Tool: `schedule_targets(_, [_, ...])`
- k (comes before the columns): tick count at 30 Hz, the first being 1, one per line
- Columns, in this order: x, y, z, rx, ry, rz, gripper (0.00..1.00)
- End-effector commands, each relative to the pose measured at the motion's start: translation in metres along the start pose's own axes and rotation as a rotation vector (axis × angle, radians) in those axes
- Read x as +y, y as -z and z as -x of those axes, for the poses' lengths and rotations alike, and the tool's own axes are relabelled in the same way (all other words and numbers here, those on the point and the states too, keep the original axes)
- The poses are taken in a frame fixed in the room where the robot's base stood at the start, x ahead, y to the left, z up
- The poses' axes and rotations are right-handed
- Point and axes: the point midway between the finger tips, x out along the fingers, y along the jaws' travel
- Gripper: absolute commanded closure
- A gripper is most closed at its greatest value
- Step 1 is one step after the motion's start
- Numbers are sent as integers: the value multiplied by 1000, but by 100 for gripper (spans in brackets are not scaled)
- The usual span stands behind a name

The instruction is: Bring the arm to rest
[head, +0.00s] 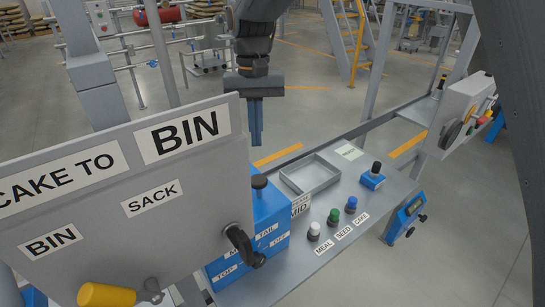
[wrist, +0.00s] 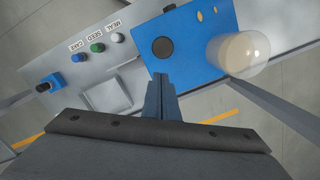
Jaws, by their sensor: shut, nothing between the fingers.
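My gripper (head: 256,122) hangs pointing down in the head view, behind and above the edge of the grey sign board. Its blue-grey fingers are shut together with nothing between them. In the wrist view my gripper (wrist: 160,82) shows as two closed fingers over the blue box and the grey bench. It looks apart from them, but the exact height is hard to tell.
The grey panel (head: 120,235) with BIN and SACK labels stands close on the left. A blue box (head: 265,208) with a black knob, a shallow grey tray (head: 310,174) and several capped bottles or knobs stand on the bench (head: 375,205). A yellow ladder (head: 354,40) stands far back.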

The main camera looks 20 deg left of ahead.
Motion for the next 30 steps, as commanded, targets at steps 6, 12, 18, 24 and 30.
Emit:
schedule_targets(6, [21, -2, -3, 8, 4, -19, 100])
schedule_targets(12, [110, -22, -22, 50, 18, -95, 100])
schedule_targets(18, [207, -70, -50, 109, 26, -183, 100])
schedule_targets(24, [281, -140, -81, 167, 19, -269, 100])
schedule_targets(30, [318, -201, -106, 208, 5, -329, 100])
